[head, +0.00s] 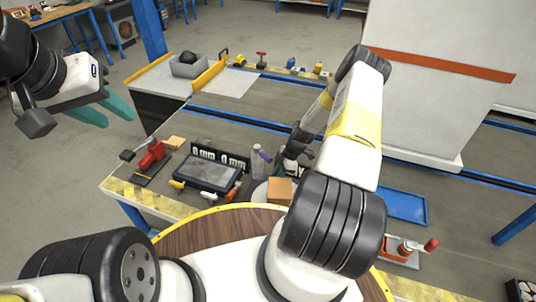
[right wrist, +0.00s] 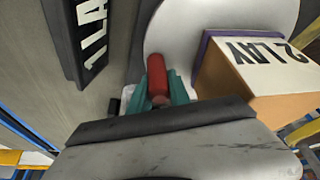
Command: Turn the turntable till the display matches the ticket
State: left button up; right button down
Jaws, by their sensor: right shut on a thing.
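The turntable (right wrist: 210,20) is a pale round disc. In the head view only its left part (head: 259,194) shows, behind my right arm. An orange-brown box (right wrist: 268,92) stands on it, with a white face lettered "2 LAY"; the box also shows in the head view (head: 279,190). A black panel with white characters (head: 220,157) stands behind the dark tablet; a black panel lettered "1 LA" (right wrist: 88,30) shows in the right wrist view. I cannot tell which is display or ticket. My right gripper (right wrist: 158,90) is shut on a red handle (right wrist: 157,74). My left gripper (head: 104,110) is open, empty and raised.
A dark tablet (head: 207,173), screwdrivers (head: 234,191), a red tool (head: 151,155) and a bottle (head: 257,160) crowd the bench left of the turntable. A blue tray (head: 402,205) and a red-handled clamp (head: 408,248) lie to the right. A grey bin (head: 188,68) stands at the back.

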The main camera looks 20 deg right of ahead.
jog(key=c, duration=1.2)
grip_release()
jog(key=v, duration=0.8)
jog(key=shift+c, duration=0.3)
